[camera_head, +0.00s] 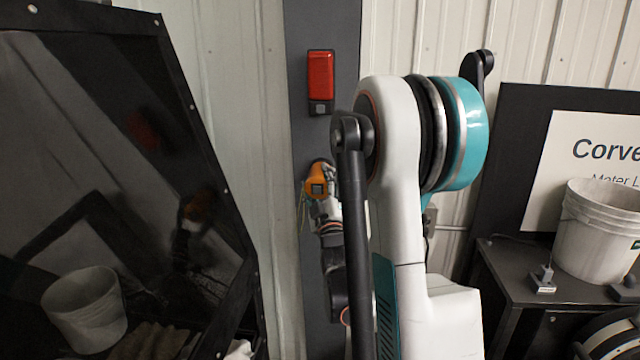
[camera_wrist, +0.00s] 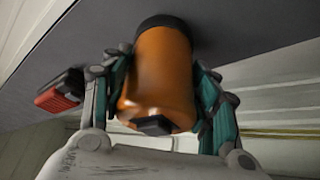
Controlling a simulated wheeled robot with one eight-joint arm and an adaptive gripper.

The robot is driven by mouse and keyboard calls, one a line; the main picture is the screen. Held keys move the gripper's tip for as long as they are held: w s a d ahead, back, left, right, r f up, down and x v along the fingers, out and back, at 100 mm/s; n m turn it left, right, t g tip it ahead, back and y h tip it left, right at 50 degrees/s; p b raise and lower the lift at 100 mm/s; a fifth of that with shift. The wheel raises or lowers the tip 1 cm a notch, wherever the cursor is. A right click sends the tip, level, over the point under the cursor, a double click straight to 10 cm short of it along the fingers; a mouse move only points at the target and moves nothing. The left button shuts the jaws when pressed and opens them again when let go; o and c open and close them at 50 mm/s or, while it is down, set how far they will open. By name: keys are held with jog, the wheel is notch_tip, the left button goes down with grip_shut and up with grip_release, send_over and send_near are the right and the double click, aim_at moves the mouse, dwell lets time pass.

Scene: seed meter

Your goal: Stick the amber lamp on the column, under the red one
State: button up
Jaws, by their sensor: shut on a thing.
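The red lamp (camera_head: 320,77) is fixed on the dark column (camera_head: 302,130), with a small dark block at its lower end. It also shows in the wrist view (camera_wrist: 60,92), at the left. The amber lamp (camera_head: 318,181) is at the column below the red one, with a gap between them. My gripper (camera_wrist: 160,92) is shut on the amber lamp, with a finger on each side. In the wrist view the lamp's dark base (camera_wrist: 160,22) meets the column face or is very close to it; I cannot tell whether it touches. My arm hides part of the lower column.
A dark framed glossy panel (camera_head: 110,130) stands at the left, reflecting the scene. At the right a white bucket (camera_head: 597,225) and small items stand on a dark table (camera_head: 500,257), before a dark board with a white sign (camera_head: 590,150). Ribbed wall lies behind.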

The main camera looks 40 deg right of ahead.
aim_at(323, 195)
jog(key=shift+w+d, duration=0.15)
jog(key=shift+d, duration=0.05)
jog(key=o, duration=1.1)
jog(key=shift+o, duration=0.2)
jog(key=v, duration=0.7)
jog(key=shift+a+f, duration=0.1)
jog(key=shift+a, duration=0.1)
jog(key=s+a+b, duration=0.3)
jog(key=s+a, duration=0.1)
jog(key=a, duration=0.1)
jog(key=shift+s+f+b, duration=0.4)
jog(key=shift+f, duration=0.05)
jog(key=shift+a, duration=0.1)
